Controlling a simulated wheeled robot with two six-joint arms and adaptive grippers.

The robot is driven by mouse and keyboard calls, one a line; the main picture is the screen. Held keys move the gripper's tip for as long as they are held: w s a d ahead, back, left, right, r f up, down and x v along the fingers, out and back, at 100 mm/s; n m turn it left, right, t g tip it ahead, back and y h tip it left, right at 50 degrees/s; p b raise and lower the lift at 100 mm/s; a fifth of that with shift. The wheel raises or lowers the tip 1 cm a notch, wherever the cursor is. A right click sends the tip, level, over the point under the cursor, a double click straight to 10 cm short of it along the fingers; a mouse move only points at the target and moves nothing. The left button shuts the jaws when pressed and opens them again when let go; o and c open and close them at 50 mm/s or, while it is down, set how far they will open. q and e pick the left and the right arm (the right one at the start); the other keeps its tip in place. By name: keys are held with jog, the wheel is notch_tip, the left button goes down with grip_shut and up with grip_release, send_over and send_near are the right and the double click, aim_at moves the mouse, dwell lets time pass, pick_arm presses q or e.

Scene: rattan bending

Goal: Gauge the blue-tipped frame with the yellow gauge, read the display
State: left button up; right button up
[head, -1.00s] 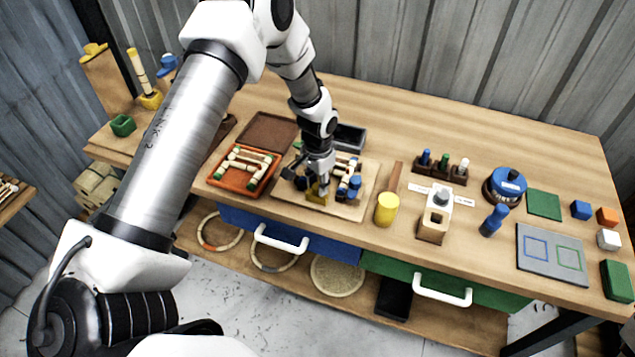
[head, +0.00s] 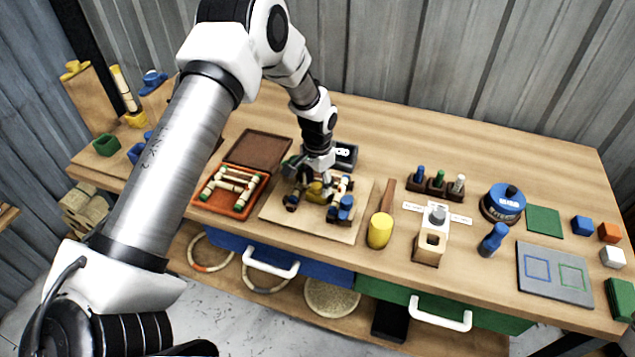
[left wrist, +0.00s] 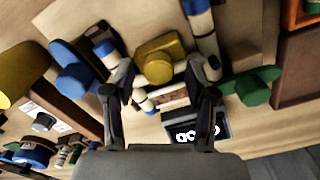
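The blue-tipped frame (head: 341,186), pale with dark bands, lies on the wooden board (head: 277,211). The left wrist view shows one of its rails (left wrist: 203,32) and a crossbar (left wrist: 168,99). The yellow gauge (left wrist: 158,58) is at the frame, and it also shows in the head view (head: 318,191). The black display (head: 345,155) behind the board is lit with white marks. In the left wrist view the display (left wrist: 197,131) shows white characters, partly hidden by a finger.
Blue (left wrist: 73,70) and green (left wrist: 252,86) clamp pieces flank the frame. An orange tray (head: 232,190) with a green-tipped frame is to the left.

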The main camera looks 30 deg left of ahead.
aim_at(317, 185)
pick_arm(q)
jog(key=shift+r, duration=0.15)
notch_tip(317, 185, up, 12)
dwell(0.3)
jog(key=shift+s+f, duration=0.1)
jog(key=shift+f, duration=0.15)
